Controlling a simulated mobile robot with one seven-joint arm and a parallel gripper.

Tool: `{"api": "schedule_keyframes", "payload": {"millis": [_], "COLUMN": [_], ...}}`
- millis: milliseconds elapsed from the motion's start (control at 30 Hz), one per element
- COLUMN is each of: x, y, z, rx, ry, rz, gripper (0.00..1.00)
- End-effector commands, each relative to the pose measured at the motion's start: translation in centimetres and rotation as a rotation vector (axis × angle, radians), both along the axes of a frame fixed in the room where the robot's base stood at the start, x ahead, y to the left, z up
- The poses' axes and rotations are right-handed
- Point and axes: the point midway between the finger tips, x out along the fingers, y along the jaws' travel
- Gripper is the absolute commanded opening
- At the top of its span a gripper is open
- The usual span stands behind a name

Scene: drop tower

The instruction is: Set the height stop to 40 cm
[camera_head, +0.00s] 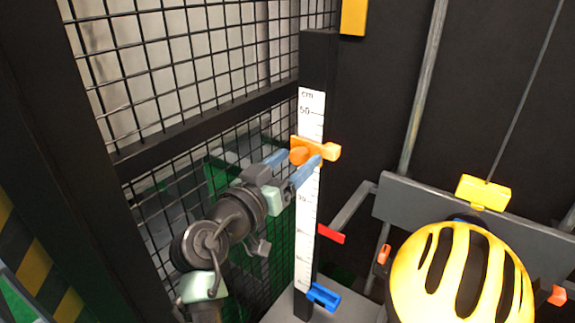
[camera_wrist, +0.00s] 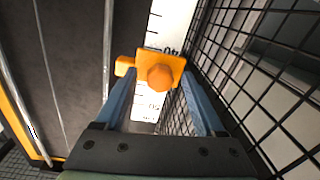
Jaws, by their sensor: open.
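The orange height stop (camera_head: 328,150) sits on the white centimetre scale (camera_head: 311,108) of a black upright post. It is below the 50 mark and above a lower label that looks like 30. In the wrist view the stop (camera_wrist: 146,56) has a round orange knob (camera_wrist: 160,78), and a label that looks like 40 shows right beside its edge. My gripper (camera_head: 300,158) has its blue fingers open, one on each side of the knob; they also show in the wrist view (camera_wrist: 160,84). I cannot tell whether either finger touches the knob. The stop covers part of the scale.
A wire mesh fence (camera_head: 190,60) runs close beside the post. A red pointer (camera_head: 331,234) and a blue clamp (camera_head: 323,296) are lower on the post. A yellow and black helmet (camera_head: 462,275) hangs at the right under a yellow block (camera_head: 483,192) on a cable.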

Motion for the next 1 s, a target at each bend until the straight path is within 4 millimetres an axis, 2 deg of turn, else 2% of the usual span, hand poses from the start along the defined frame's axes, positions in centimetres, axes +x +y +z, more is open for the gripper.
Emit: {"api": "schedule_keyframes", "payload": {"millis": [167, 600, 800, 1000], "x": [-1.4, -9.3, -10.9, -11.2], "y": [1.0, 5.6, 6.5, 6.6], "z": [-0.1, -0.1, 0.0, 0.0], "rx": [-0.001, -0.001, -0.001, 0.0], "ry": [-0.001, -0.001, -0.001, -0.001], "rz": [0.003, 0.004, 0.002, 0.001], "gripper": [0.71, 0.71, 0.71, 0.71]}}
